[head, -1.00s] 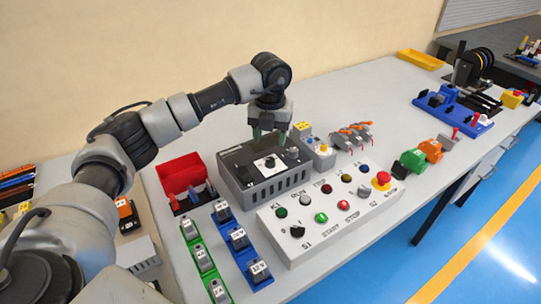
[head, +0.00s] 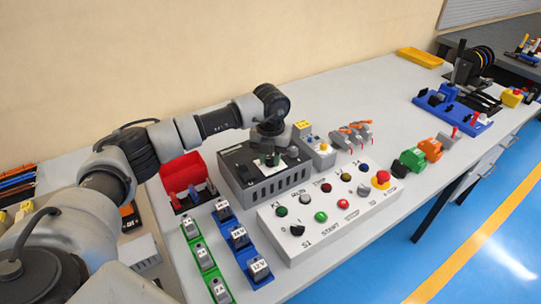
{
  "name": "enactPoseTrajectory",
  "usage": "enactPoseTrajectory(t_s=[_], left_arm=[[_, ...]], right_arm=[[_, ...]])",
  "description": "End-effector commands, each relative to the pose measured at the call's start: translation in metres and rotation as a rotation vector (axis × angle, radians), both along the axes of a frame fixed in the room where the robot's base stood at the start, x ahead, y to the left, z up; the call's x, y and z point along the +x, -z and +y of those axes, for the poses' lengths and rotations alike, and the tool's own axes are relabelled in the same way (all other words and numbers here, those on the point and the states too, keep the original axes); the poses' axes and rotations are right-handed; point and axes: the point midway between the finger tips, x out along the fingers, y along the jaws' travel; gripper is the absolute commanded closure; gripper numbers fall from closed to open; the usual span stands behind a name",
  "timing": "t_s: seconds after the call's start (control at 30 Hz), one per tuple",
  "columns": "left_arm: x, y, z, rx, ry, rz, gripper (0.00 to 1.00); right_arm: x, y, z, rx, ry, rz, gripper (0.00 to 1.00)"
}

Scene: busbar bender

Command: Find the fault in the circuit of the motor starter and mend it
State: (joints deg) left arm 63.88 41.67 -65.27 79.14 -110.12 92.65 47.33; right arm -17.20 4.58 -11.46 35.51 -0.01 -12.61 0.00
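A grey slotted box (head: 284,188) with a dark top stands in the middle of the table. A white panel (head: 335,224) in front of it carries K1, S1, START and STOP labels, lamps, buttons and a red mushroom button (head: 382,178) on yellow. My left gripper (head: 273,160) points down at the top of the grey box, over its white-plated dark part. The gripper hides most of that part, and I cannot tell whether the fingers touch or hold it. My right gripper is out of view.
Green (head: 204,257) and blue (head: 239,239) racks hold labelled grey blocks at the front left. A red bin (head: 184,171) stands behind them. A yellow-topped grey device (head: 322,152), orange-levered parts (head: 352,134) and green and orange blocks (head: 430,149) lie right.

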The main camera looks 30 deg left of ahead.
Motion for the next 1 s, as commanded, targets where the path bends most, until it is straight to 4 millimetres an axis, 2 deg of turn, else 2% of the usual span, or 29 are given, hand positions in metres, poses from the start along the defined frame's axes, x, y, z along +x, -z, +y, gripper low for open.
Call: enactPoseTrajectory(t_s=[0.03,0.1,0.47,0.67,1.0], left_arm=[[0.0,0.0,0.0,0.0,0.0,0.0,0.85],[0.0,0.0,0.0,0.0,0.0,0.0,0.96],[0.0,0.0,0.0,0.0,0.059,-0.001,0.96],[0.001,0.001,0.0,0.0,0.184,-0.002,0.96],[0.001,0.001,0.0,0.001,0.499,-0.003,0.96]], right_arm=[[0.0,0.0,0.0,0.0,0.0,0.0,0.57],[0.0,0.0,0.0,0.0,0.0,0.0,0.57],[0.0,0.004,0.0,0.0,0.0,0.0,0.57],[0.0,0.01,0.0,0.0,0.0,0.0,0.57],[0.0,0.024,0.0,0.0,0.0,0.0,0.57]])
